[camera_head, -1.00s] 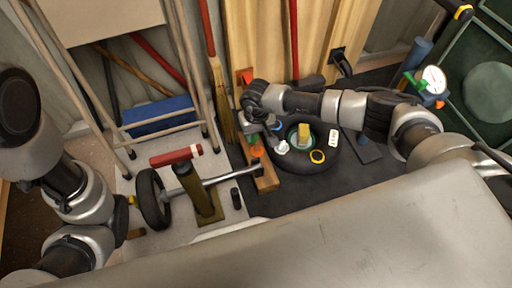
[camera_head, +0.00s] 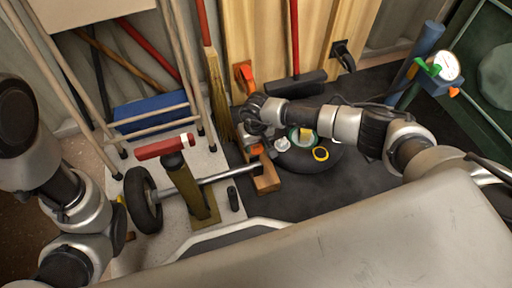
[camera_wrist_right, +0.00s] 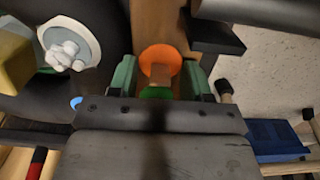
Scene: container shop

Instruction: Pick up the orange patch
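The orange patch (camera_wrist_right: 160,56) is a flat disc on a brown wooden surface in the right wrist view. It lies between the green fingertips of my right gripper (camera_wrist_right: 160,76), which are apart, with room between them. A green disc (camera_wrist_right: 156,92) and a small tan piece are close by the patch. In the head view the orange patch (camera_head: 257,150) is a small spot, partly hidden by my right gripper (camera_head: 250,142), which is over the wooden block. My left gripper (camera_head: 120,228) is at the lower left; its fingers are not clear.
A black tyre (camera_head: 312,158) with a yellow-and-green centre and a black-and-yellow ring (camera_head: 320,154) is right of my right gripper. A wheel on a metal axle (camera_head: 205,182), a red cylinder (camera_head: 165,146) and a blue box (camera_head: 153,113) are to the left. The grey tabletop fills the front.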

